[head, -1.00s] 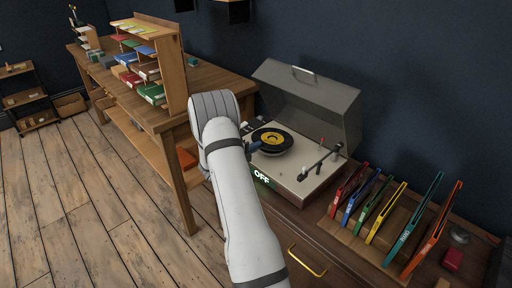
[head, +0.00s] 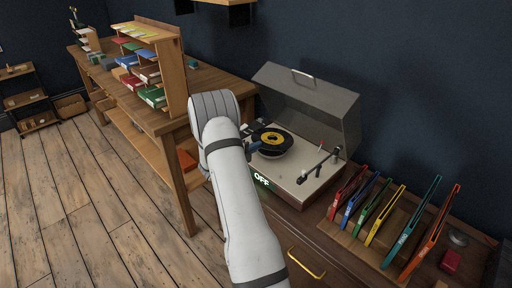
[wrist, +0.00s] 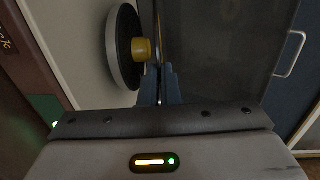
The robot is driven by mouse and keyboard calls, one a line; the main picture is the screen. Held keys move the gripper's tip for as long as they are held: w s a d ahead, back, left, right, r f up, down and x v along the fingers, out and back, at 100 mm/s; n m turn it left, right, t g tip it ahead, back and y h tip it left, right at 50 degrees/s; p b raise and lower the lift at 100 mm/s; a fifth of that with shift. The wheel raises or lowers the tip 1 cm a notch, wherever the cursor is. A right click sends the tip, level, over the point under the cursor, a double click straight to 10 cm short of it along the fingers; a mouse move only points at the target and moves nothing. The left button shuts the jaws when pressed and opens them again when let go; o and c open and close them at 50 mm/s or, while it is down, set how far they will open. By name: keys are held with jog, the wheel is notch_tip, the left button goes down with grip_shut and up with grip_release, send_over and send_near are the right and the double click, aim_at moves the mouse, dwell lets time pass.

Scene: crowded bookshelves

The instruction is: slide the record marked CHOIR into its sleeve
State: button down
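A black record with a yellow label (head: 272,138) is over the turntable (head: 305,170); its lettering is not readable. My gripper (head: 253,147) is at the record's left edge. In the wrist view my gripper's blue fingers (wrist: 160,84) are closed on the thin record (wrist: 157,22), seen edge-on. It stands slightly clear of the dark platter (wrist: 124,46) and its yellow hub (wrist: 145,50). Several coloured sleeves stand in a rack at the right: red, blue, green, yellow, a teal one (head: 411,224) and an orange one (head: 430,232). Their markings are too small to read.
The turntable's clear lid (head: 310,105) is raised behind the platter. The tonearm (head: 320,163) lies to the record's right. A green OFF (head: 262,180) glows at the front. A wooden desk (head: 205,95) with a book rack stands left; a small red block (head: 451,260) lies far right.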

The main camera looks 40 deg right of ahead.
jog(key=shift+r, duration=0.1)
notch_tip(320, 180, up, 4)
jog(key=p, duration=0.3)
dwell(0.5)
jog(key=a+r+p, duration=0.2)
jog(key=a+p, duration=0.1)
jog(key=a, duration=0.5)
jog(key=shift+s+r+p, duration=0.3)
jog(key=shift+r, duration=0.1)
dwell(0.4)
